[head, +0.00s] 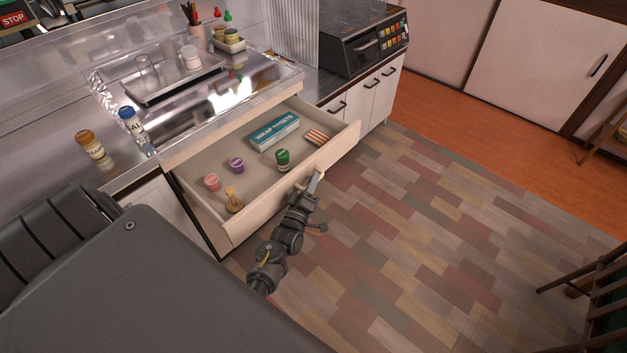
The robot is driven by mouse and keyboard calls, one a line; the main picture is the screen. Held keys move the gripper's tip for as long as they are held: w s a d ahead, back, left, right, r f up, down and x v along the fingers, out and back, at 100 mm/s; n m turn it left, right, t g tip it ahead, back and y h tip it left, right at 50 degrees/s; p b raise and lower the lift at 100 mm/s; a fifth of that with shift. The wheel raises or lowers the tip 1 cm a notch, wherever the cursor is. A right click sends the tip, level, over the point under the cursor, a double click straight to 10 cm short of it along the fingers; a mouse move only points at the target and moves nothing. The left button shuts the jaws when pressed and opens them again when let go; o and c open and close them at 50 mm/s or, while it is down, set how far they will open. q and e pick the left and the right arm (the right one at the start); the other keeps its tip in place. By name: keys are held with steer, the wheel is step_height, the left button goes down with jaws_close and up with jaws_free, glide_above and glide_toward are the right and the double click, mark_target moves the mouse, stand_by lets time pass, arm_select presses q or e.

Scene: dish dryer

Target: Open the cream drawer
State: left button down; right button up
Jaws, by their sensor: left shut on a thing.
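The cream drawer (255,220) under the metal counter is pulled well out, and its inside shows. My left gripper (315,180) is at the middle of the drawer's front, shut on its handle, which is mostly hidden by the fingers. In the drawer lie a blue wrap box (274,132), a striped item (317,137), a green jar (283,157), a purple jar (237,165), a pink jar (212,182) and a wooden piece (234,200). My right gripper is not in view.
A metal tray (175,79) with glassware stands on the counter above. Two bottles, one blue-capped (132,122) and one brown-capped (90,145), stand at the left. A black oven (362,40) is at the back. The patterned floor (420,220) before the drawer is clear.

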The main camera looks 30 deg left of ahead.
arm_select(q)
steer(key=shift+f, duration=0.1)
steer(key=c, duration=1.7)
jaws_free()
